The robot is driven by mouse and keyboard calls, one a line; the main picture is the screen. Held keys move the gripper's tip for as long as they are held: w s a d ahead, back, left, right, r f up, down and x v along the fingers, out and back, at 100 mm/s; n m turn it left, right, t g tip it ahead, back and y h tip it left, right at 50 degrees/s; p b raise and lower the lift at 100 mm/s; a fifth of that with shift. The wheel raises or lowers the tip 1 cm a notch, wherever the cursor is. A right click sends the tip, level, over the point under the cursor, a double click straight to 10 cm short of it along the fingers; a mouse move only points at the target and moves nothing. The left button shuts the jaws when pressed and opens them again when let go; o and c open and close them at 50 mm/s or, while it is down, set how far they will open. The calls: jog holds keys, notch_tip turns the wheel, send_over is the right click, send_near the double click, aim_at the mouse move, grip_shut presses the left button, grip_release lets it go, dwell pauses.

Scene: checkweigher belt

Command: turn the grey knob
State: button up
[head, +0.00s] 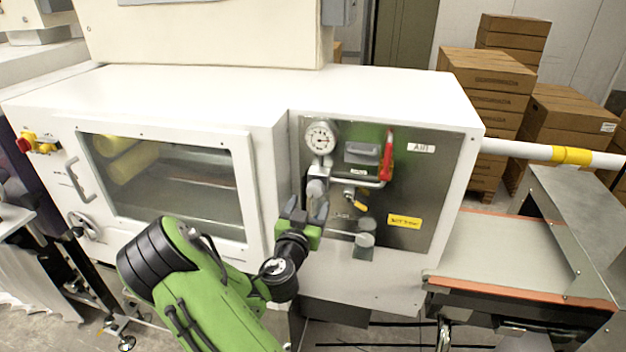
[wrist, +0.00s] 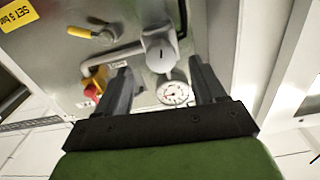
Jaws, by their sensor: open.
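The grey knob (head: 317,187) sits on the metal air panel, below the round pressure gauge (head: 320,137). In the wrist view the knob (wrist: 160,50) shows a short black mark on its face. The gauge (wrist: 175,93) appears below it there, between my fingers. My gripper (head: 306,204) is open and empty, close in front of the knob in the head view. In the wrist view my gripper (wrist: 160,66) has its two dark fingers on either side of the knob's line. I cannot tell whether a finger touches the knob.
A red handle (head: 387,155) and a yellow-tipped lever (head: 355,205) are close on the right. A grey pipe (wrist: 115,55) runs beside the knob. A yellow label (head: 405,222) is lower right. The white cabinet's windowed door (head: 248,185) is left; a conveyor (head: 500,255) is right.

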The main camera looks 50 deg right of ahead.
aim_at(314, 194)
jog(key=p+x, duration=0.2)
jog(key=x, duration=0.3)
jog(key=shift+r, duration=0.15)
jog(key=shift+c, duration=0.4)
jog(key=c, duration=1)
